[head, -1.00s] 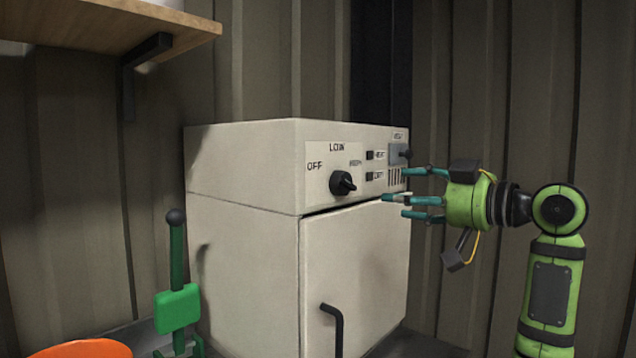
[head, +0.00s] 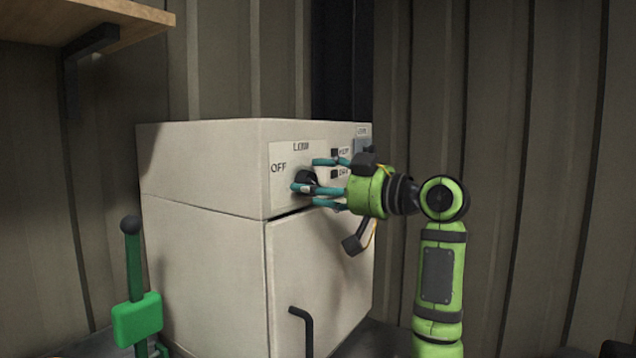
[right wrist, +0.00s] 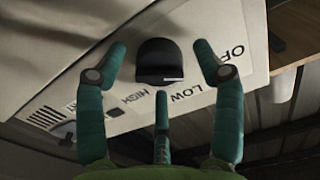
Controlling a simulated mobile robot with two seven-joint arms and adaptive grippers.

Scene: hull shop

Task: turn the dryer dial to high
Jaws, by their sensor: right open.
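The dryer (head: 200,250) is a cream box with a door below a control panel. Its black dial (head: 307,176) is on the panel, partly hidden by my fingers in the head view. The right wrist view shows the dial (right wrist: 162,58) and the printed words OFF, LOW and HIGH; a white mark shows on the dial, but I cannot tell which setting it points to. My right gripper (head: 307,184) is open, its teal fingers spread around the dial. In the right wrist view the fingers (right wrist: 161,72) stand on both sides and below it; contact is unclear. My left gripper is out of view.
Small black switches (head: 334,174) sit right of the dial. A black door handle (head: 303,325) sticks out below. A green stand with a ball-topped lever (head: 137,318) is at left, and a wooden shelf (head: 95,18) is above. The ribbed wall is close behind.

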